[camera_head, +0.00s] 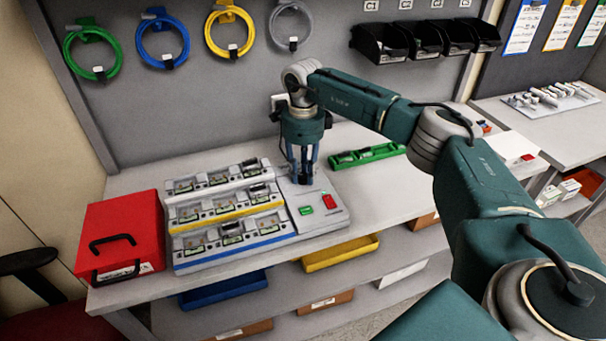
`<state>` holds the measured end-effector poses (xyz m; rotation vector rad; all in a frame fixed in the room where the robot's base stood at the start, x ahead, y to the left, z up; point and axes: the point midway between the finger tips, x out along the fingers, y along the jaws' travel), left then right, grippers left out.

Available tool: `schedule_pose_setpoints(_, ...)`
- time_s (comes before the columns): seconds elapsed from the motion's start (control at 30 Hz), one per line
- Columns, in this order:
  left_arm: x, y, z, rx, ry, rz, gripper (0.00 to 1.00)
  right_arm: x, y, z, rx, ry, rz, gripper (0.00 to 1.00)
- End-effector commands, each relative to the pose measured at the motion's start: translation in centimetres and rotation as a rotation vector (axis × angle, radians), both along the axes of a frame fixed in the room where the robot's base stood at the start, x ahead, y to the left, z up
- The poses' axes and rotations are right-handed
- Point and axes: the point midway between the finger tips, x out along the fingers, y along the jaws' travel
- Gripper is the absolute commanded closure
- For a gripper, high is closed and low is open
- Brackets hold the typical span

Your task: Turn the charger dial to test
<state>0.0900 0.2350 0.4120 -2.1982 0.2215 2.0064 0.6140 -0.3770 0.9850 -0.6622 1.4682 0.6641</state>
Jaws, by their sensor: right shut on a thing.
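The charger (236,238) stands on the bench as a sloped unit with white, yellow and blue rows of bays. Its grey control panel (327,217) at the right end carries a green button and a red switch. My right gripper (302,181) points straight down over the back of this panel. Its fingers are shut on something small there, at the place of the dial. The fingers hide the dial, so I cannot read its setting. My left gripper is not in view.
A red case (120,232) with black handles stands left of the charger. A green tray (367,156) lies to the right at the back. Coiled cables and black bins (383,42) hang on the wall panel. The bench right of the charger is mostly clear.

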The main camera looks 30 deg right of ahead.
Motion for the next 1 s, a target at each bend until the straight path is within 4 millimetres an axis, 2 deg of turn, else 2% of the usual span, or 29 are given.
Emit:
schedule_pose_setpoints(0.33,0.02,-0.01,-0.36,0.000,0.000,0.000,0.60,0.17,-0.04,0.21,-0.001,-0.006,0.100,1.00)
schedule_pose_setpoints(0.77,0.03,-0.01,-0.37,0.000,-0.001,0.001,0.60,0.18,-0.04,0.24,0.000,-0.006,0.109,1.00)
schedule_pose_setpoints(0.8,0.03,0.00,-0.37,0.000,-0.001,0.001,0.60,0.18,-0.04,0.25,-0.001,-0.007,0.109,0.74)
schedule_pose_setpoints(0.9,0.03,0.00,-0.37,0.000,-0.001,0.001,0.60,0.16,-0.03,0.23,-0.001,-0.006,0.109,0.56)
schedule_pose_setpoints(1.0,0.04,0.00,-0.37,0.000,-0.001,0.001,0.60,0.11,-0.02,0.16,0.000,-0.004,0.109,0.56)
